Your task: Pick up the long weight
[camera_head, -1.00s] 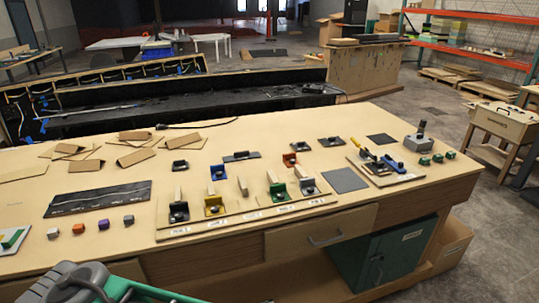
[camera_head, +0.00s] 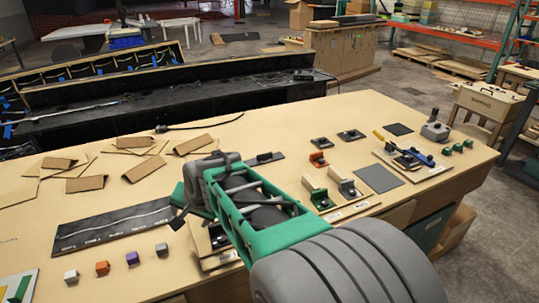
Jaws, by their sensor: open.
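I cannot tell for sure which piece is the long weight. A long dark bar (camera_head: 264,157) lies on a thin dark plate on the far side of the table, just beyond my arm. My gripper (camera_head: 178,218) is over the table's left-middle part, above the right end of the black panel (camera_head: 95,232). It is small and partly hidden behind my green and grey arm. It is open, with nothing seen in it. My arm hides most of the coloured brackets and boards in the middle.
Several coloured cubes (camera_head: 132,258) line the front left. Bent cardboard pieces (camera_head: 142,167) lie at the back left. A tool board (camera_head: 410,165) is at right.

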